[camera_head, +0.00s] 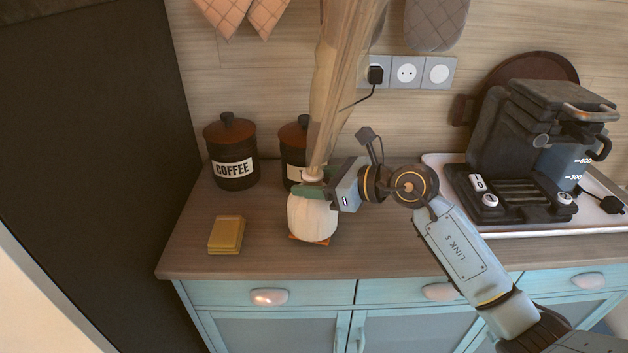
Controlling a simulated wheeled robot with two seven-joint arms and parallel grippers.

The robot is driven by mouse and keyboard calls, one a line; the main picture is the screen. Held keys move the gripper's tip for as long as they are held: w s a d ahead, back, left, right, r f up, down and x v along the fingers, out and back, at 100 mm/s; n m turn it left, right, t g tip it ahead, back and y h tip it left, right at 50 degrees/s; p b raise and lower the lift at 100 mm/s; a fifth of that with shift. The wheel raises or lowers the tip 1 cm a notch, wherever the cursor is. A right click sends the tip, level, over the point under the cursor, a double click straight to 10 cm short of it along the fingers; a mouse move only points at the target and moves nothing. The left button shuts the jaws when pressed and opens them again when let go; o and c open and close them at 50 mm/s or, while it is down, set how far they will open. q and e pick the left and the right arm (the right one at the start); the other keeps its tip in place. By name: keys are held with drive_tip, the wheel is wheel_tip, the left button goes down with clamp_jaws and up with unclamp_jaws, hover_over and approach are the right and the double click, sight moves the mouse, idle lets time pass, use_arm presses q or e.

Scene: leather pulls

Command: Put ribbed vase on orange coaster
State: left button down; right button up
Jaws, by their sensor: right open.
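The white ribbed vase (312,217) stands upright on the counter, with tall dry stems (338,90) rising from its neck. A sliver of the orange coaster (322,242) shows under the vase's base, and most of it is hidden by the vase. My right gripper (311,190) is at the vase's neck and upper body, reaching in from the right. Its jaws are open around the top of the vase; whether they touch it I cannot tell. My left gripper is not in view.
A yellow sponge-like block (226,235) lies to the left on the counter. A coffee canister (232,155) and a second canister (293,150) stand behind. A coffee machine (530,150) on a white tray (470,230) fills the right. Bare counter lies between block and vase.

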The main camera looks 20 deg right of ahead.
drive_tip(key=v, duration=1.2)
drive_tip(key=shift+r, duration=0.1)
